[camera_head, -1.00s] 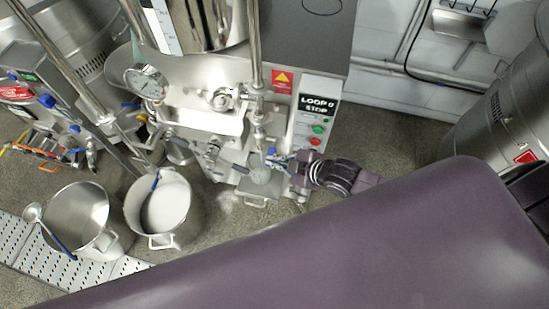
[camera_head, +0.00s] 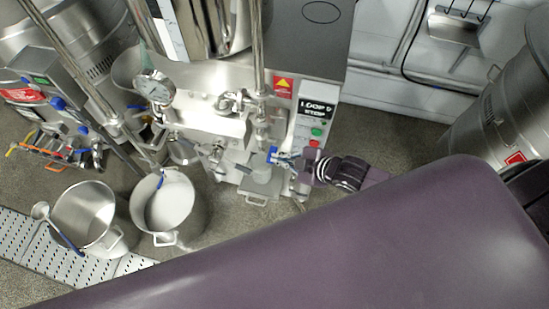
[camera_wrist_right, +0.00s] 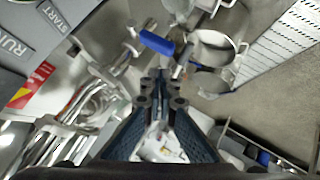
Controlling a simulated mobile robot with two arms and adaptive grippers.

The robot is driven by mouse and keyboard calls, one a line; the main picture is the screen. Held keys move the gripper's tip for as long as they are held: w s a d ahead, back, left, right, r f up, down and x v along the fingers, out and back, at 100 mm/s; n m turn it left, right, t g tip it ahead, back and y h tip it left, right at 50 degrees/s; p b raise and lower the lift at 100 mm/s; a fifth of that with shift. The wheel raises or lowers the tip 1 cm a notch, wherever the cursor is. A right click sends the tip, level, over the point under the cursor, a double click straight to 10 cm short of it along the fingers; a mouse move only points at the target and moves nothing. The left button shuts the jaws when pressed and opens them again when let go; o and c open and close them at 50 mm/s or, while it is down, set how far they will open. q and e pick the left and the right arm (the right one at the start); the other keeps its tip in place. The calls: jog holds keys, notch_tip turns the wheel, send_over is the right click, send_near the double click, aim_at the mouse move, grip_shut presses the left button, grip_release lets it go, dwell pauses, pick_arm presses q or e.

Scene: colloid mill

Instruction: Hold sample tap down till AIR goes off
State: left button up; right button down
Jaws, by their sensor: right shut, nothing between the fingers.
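The mill's sample tap has a blue handle (camera_head: 271,154), low on the front of the steel machine. In the right wrist view the blue handle (camera_wrist_right: 157,43) lies just beyond my fingertips. My right gripper (camera_head: 283,162) is beside the tap, on its right. In the wrist view its fingers (camera_wrist_right: 160,78) are together with nothing between them; I cannot tell whether they touch the handle. A dark display (camera_head: 316,109) reads "LOOP" with a second line; I see no AIR text. My left gripper is not in view.
Green and red buttons (camera_head: 315,132) sit below the display. Two steel pots stand at left, one empty (camera_head: 85,213) and one with pale contents (camera_head: 170,207). A pressure gauge (camera_head: 157,88) is on the machine. A steel drum (camera_head: 505,110) is at right.

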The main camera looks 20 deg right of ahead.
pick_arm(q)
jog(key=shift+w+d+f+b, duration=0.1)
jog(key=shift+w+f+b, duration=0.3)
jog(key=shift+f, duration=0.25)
pick_arm(e)
jog(key=w+d+v, duration=0.1)
jog(key=v, duration=0.6)
jog(key=shift+r, duration=0.25)
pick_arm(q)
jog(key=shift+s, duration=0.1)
pick_arm(e)
jog(key=shift+s, duration=0.1)
